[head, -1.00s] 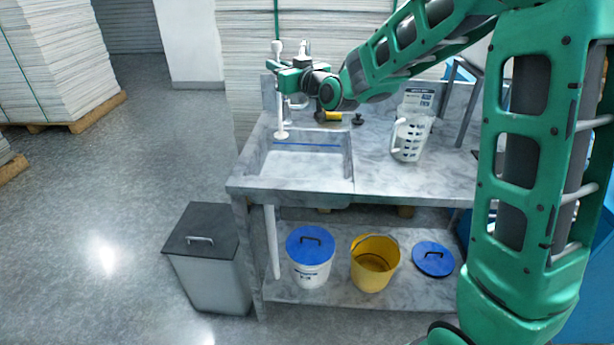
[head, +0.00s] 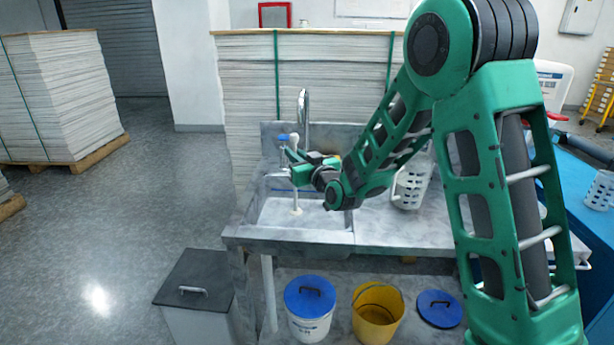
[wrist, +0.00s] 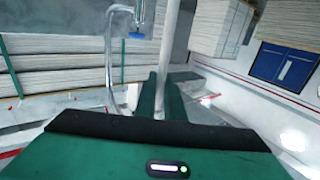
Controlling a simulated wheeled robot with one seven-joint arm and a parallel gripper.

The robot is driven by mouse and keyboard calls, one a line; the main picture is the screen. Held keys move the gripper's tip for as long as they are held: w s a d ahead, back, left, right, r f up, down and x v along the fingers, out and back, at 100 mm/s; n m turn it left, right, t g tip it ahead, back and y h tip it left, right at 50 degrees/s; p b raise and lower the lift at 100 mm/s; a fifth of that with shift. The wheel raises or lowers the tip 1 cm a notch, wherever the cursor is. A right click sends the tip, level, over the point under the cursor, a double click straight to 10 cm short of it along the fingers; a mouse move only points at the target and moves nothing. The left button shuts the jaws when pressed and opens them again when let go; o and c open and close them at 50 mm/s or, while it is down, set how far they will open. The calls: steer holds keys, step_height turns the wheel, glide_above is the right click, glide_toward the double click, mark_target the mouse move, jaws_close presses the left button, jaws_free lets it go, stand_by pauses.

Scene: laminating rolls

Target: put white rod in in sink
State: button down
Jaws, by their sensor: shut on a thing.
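The white rod (head: 295,197) stands roughly upright in my gripper (head: 296,168) at the left side of the sink (head: 325,213). My gripper is shut on its upper part. The rod's lower end shows against the basin floor; I cannot tell whether it touches. In the wrist view the rod (wrist: 168,45) rises between the two green fingers (wrist: 160,95). The rod's lower part is hidden in that view.
A chrome faucet (head: 304,108) stands behind the sink, close to the rod. A lidded white bucket (head: 310,308) and a yellow bucket (head: 377,314) are on the lower shelf.

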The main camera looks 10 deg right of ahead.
steer(key=w+d+f, duration=0.3)
steer(key=d+f, duration=0.1)
steer(key=f, duration=0.3)
steer(key=shift+d, duration=0.15)
steer(key=shift+f, duration=0.1)
steer(key=c, duration=1.8)
jaws_free()
steer(key=shift+c, duration=0.2)
steer(key=v, duration=1.1)
steer(key=shift+s, duration=0.35)
